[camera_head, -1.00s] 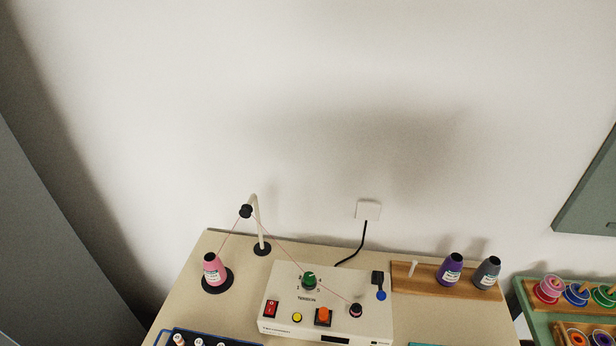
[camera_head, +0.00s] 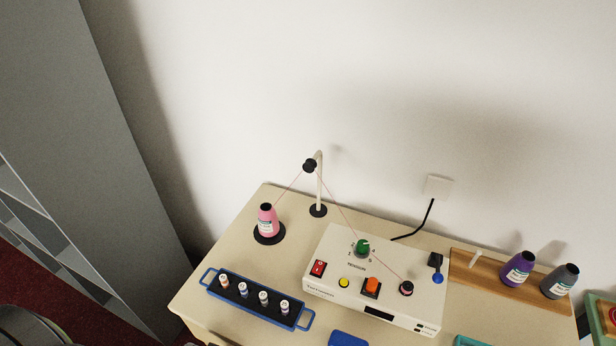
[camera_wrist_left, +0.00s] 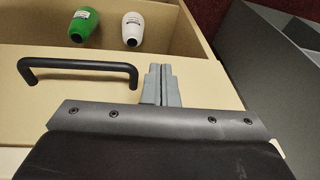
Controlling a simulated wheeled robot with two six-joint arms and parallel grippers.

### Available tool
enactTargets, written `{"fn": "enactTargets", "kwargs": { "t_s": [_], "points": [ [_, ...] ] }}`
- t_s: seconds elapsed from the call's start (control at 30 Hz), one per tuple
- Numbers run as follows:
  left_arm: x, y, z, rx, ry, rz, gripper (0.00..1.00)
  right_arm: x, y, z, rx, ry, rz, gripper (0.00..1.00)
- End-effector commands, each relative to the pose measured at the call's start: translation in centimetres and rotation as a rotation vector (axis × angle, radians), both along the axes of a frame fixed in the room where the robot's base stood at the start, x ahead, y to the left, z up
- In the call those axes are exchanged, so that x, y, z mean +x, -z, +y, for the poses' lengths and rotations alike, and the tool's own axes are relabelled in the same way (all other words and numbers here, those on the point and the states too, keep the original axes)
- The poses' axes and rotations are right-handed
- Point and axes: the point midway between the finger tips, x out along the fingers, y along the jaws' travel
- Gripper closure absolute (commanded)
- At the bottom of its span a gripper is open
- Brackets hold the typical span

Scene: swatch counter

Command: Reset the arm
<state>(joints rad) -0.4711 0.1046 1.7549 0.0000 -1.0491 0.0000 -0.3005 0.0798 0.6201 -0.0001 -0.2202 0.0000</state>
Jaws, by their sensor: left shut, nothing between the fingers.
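My left gripper (camera_wrist_left: 158,86) shows in the left wrist view, with its two grey fingers shut together and nothing between them. It is to the right of a black bar handle (camera_wrist_left: 78,66) on a pale drawer front (camera_wrist_left: 60,105), and apart from the handle. Neither gripper shows in the head view, and my right gripper is in no view.
An open drawer holds a green cone (camera_wrist_left: 83,26) and a white cone (camera_wrist_left: 132,30). A grey cabinet (camera_head: 85,130) stands left of the counter (camera_head: 232,240). The counter carries a white winder machine (camera_head: 325,265), a pink cone (camera_head: 267,222) and a blue bobbin tray (camera_head: 212,287).

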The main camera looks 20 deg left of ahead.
Motion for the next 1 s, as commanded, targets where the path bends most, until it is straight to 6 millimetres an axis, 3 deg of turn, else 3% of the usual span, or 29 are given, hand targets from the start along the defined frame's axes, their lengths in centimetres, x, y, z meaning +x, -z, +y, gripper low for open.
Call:
{"fn": "enactTargets", "kwargs": {
  "t_s": [0.03,0.1,0.37,0.6,0.8,1.0],
  "points": [
    [-0.5,3.1,0.0,-0.004,-0.001,0.014,1.00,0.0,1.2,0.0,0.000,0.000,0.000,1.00],
    [-1.3,6.2,0.1,-0.007,-0.001,0.026,1.00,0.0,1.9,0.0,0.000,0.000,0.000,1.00],
    [-5.2,16.5,-0.1,-0.019,-0.001,0.065,1.00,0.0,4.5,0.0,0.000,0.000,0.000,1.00],
    [-10.8,24.8,-0.7,-0.032,0.000,0.105,1.00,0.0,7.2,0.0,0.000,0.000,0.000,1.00],
    [-14.8,28.7,-1.1,-0.038,0.001,0.128,1.00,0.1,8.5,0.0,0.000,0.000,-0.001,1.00],
    [-16.4,29.7,-1.3,-0.040,0.002,0.135,1.00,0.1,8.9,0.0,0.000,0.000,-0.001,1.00]
  ]
}}
